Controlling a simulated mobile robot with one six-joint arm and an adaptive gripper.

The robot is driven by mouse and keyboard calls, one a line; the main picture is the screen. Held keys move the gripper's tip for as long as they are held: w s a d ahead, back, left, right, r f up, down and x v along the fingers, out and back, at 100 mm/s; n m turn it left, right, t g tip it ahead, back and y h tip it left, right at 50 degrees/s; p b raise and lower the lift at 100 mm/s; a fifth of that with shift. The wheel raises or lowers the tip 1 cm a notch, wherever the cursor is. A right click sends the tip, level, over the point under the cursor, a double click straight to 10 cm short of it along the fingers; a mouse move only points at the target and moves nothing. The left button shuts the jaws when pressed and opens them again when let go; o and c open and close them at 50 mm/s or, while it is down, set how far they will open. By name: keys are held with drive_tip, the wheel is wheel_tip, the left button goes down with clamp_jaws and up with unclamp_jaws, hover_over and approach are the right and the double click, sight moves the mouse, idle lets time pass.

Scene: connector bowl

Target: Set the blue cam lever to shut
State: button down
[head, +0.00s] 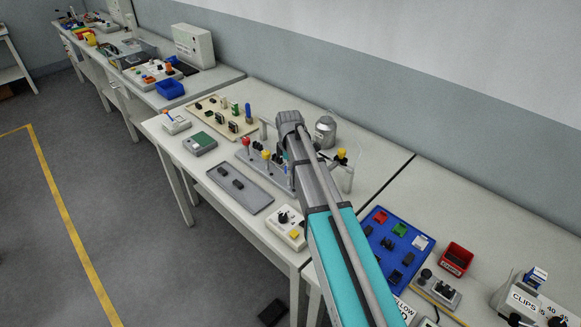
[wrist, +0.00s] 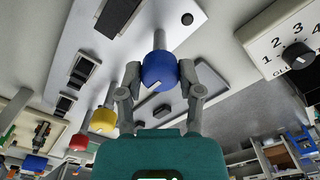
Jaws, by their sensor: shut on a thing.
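In the head view my arm hides the blue lever and my gripper. The grey lever panel (head: 279,181) shows only in part there. I cannot tell the lever's setting.
A white box with a black numbered dial (wrist: 297,54) is at the right in the wrist view. In the head view, a grey tray (head: 240,199) lies left of the panel and a metal canister (head: 325,132) stands behind. A blue tray of parts (head: 380,263) lies right of my arm.

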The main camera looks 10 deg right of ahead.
drive_tip(key=shift+w+m, duration=0.15)
drive_tip(key=shift+m, duration=0.25)
drive_tip(key=m, duration=0.7)
drive_tip(key=shift+w+m, duration=0.1)
drive_tip(key=shift+m, duration=0.3)
drive_tip(key=m, duration=0.4)
drive_tip(key=shift+m, duration=2.6)
drive_tip(key=shift+c, duration=1.3)
unclamp_jaws()
